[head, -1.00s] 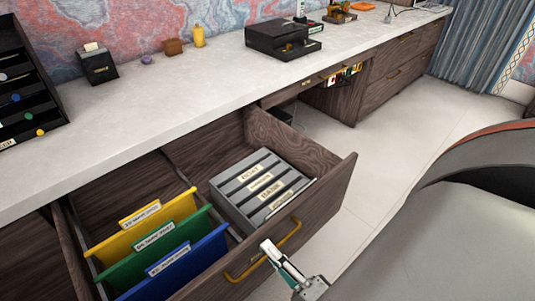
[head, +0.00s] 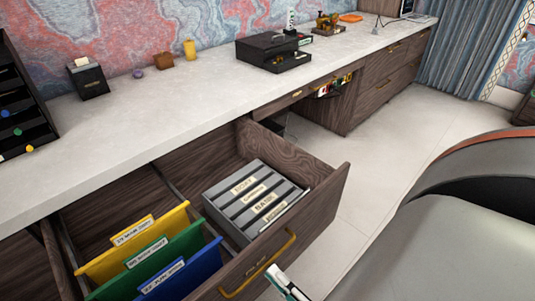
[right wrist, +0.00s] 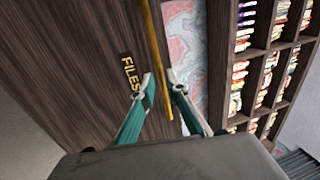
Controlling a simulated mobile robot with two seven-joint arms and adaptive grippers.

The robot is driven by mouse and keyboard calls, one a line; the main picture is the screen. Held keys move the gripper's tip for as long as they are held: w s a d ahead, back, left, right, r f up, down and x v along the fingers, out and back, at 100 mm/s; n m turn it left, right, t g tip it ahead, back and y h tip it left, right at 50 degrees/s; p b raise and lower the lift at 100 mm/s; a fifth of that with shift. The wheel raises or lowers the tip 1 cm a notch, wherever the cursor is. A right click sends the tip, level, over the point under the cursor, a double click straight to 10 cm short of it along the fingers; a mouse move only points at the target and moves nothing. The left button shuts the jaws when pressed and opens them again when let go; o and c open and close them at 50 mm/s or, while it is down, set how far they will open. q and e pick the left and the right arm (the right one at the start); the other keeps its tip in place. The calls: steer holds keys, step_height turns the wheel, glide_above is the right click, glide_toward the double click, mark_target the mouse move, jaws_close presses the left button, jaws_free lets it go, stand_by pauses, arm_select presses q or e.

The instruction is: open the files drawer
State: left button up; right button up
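The files drawer (head: 322,195) is pulled far out from under the desk. Yellow, green and blue hanging files (head: 165,250) and a block of grey labelled boxes (head: 255,200) show inside it. Its brass bar handle (head: 290,245) is on the front and crosses the right wrist view as a thin yellow bar (right wrist: 152,35), beside the FILES label (right wrist: 131,75). My right gripper (right wrist: 160,78) has its two fingers spread, with the bar seen in the gap between them. In the head view my right gripper (head: 284,280) is just outside the handle, partly cut off. My left gripper is not in view.
The pale desktop (head: 150,120) holds a dark organizer (head: 275,50) and small items. A grey chair (head: 450,230) with a dark back fills the lower right. Bare floor (head: 375,180) lies between drawer and chair.

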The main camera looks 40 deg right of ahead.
steer(key=s+f, duration=0.1)
steer(key=s, duration=0.7)
steer(key=shift+f, duration=0.25)
steer(key=shift+w+d, duration=0.1)
